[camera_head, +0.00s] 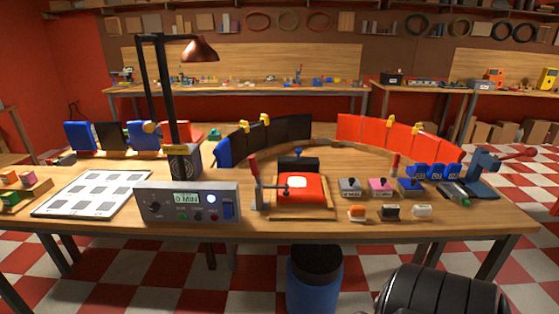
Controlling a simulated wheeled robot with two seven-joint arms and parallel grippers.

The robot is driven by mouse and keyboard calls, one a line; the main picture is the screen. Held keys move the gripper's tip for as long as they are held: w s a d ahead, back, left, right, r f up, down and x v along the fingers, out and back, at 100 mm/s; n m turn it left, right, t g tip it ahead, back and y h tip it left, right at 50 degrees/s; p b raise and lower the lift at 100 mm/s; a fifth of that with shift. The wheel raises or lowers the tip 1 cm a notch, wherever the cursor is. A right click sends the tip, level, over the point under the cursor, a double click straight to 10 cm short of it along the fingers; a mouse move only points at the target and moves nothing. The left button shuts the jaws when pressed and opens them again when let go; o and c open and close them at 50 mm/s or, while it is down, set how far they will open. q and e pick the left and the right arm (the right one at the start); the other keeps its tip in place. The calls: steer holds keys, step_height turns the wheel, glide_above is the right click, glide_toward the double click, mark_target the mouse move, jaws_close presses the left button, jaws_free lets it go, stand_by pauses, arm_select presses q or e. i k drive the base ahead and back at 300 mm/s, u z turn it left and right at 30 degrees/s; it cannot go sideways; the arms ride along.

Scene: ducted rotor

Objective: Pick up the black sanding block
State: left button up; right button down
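The black sanding block (390,211) lies near the front edge of the wooden workbench (300,226), right of the middle. It is a small dark block in a row of three, between an orange-topped block (357,212) on its left and a whitish block (421,211) on its right. The three stand apart. Nothing covers it from this view. Neither of my grippers shows in the head view.
Behind the blocks stand a grey switch box (350,188) and a pink one (380,187). Left is a red clamping fixture (302,192); farther left, a timer box (187,202). A blue bin (314,280) and a black ribbed object (440,292) stand in front, below the bench top.

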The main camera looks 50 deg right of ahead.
mark_target(389, 213)
steer(key=z, duration=2.45)
